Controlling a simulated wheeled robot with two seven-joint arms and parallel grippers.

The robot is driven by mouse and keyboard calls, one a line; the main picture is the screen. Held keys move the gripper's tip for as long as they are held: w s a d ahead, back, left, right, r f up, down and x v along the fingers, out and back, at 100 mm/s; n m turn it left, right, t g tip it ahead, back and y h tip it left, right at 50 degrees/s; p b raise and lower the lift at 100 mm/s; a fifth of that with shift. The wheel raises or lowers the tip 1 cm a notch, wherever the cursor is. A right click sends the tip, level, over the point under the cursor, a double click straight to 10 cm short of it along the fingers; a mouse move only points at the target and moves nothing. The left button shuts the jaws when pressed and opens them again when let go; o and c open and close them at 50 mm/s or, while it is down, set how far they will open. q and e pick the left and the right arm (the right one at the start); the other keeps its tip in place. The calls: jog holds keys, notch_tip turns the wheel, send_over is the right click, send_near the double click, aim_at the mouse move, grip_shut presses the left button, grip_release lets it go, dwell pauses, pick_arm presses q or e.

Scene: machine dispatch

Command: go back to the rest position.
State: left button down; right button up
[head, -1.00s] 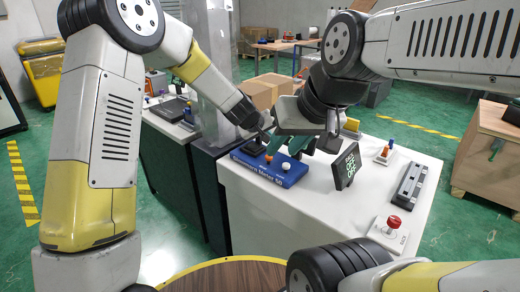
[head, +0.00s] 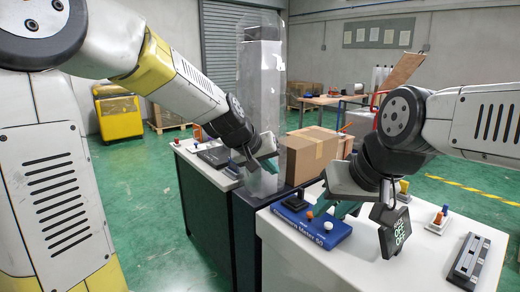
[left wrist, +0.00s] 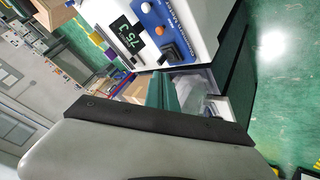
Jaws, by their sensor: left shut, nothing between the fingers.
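My left gripper (head: 264,158) is in front of the clear column, above the gap between the left bench and the white-topped bench. Its teal fingers are shut and empty; they also show close together in the left wrist view (left wrist: 164,91). My right gripper (head: 338,210) is low over the white bench top, beside the blue device (head: 312,229) with its orange and white knobs. Its teal fingers are partly covered by the gripper body, so I cannot tell whether they are open. The device also shows in the left wrist view (left wrist: 167,29).
A dark display (head: 394,232) stands in front of my right gripper. A switch (head: 439,219) and a dark bar-shaped unit (head: 468,261) are on the white bench at right. Cardboard boxes (head: 310,153) stand behind. The clear column (head: 262,85) rises between the benches. Green floor (head: 150,195) is free at left.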

pick_arm(q)
jog(key=s+a+r+y, duration=0.1)
jog(key=s+a+y, duration=0.2)
jog(key=s+a, duration=1.5)
jog(key=s, duration=0.4)
jog(key=shift+r+g, duration=0.3)
jog(key=shift+r, duration=0.1)
